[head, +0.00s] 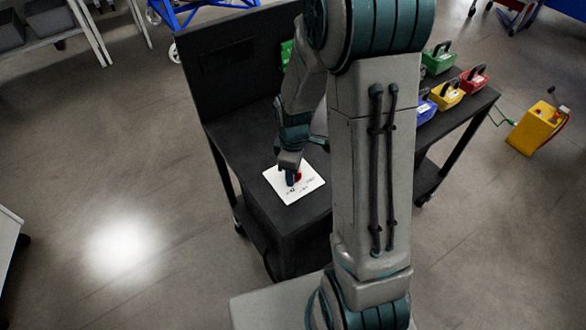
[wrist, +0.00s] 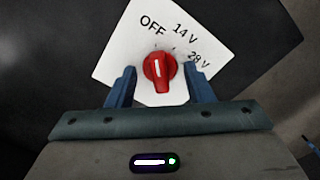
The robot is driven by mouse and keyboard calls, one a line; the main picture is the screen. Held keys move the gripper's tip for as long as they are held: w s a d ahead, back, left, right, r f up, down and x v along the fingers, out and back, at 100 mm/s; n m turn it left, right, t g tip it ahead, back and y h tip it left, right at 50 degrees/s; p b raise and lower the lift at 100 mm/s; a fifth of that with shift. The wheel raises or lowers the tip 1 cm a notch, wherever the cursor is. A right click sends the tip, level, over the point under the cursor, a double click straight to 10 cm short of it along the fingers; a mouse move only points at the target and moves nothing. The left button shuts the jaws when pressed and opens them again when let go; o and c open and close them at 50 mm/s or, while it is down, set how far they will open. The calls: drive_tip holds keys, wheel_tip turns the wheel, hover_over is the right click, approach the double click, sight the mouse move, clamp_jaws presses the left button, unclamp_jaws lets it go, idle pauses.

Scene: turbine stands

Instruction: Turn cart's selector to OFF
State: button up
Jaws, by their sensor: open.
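The selector is a red knob (wrist: 162,84) with a white line, on a white plate (wrist: 105,66) marked OFF, 14 V and 28 V. In the wrist view the white line points up the picture, roughly toward the OFF label; its exact alignment with a tick is hard to tell. My gripper (wrist: 160,69) is open, with one blue finger on each side of the knob and visible gaps to it. In the head view the plate (head: 310,186) lies on the black cart (head: 240,130), and my gripper (head: 291,177) is over it, partly hiding the knob.
Green, red, yellow and blue carriers (head: 446,96) stand on the cart's right part. A yellow box (head: 537,128) with a green cable stands on the floor at right. A dark upright panel (head: 225,62) rises at the cart's back. The floor at left is largely clear.

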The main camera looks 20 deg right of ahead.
drive_tip(key=shift+r+p, duration=1.5)
drive_tip(key=shift+r, duration=0.75)
